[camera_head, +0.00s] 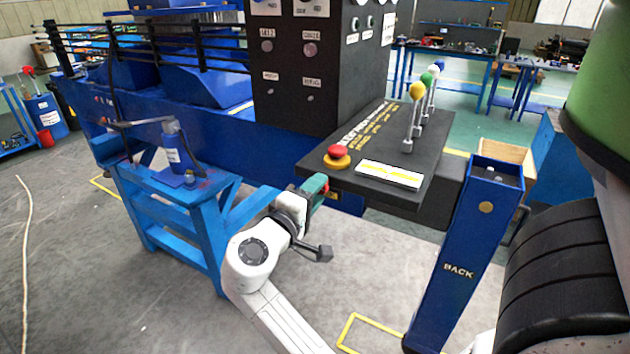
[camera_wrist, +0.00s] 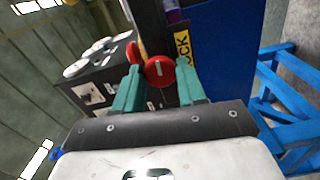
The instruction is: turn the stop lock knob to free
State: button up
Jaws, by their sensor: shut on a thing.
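The red stop lock knob (camera_wrist: 160,70) is round and has a short pale mark on its face, roughly upright in the wrist view. It sits beside a yellow label (camera_wrist: 183,48) on which "OCK" can be read. My gripper (camera_wrist: 158,78) has its teal fingers on either side of the knob and is shut on it. In the head view my gripper (camera_head: 318,186) is at the console's front left corner, below the red mushroom button (camera_head: 337,152) on its yellow base. There the knob is mostly hidden by the fingers.
The dark console (camera_head: 415,150) carries levers with yellow, green and white balls (camera_head: 417,92) and a white-yellow plate (camera_head: 390,175). A blue post marked BACK (camera_head: 465,255) stands to the right. A blue stand (camera_head: 185,220) is on the left. Open floor lies in front.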

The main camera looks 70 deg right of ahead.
jog(key=shift+w+n+p, duration=0.1)
jog(key=shift+n+p, duration=0.4)
jog(key=shift+n, duration=0.1)
jog(key=o, duration=1)
jog(key=b+v, duration=0.2)
jog(key=v, duration=0.9)
jog(key=shift+b, duration=0.3)
jog(key=shift+f, duration=0.1)
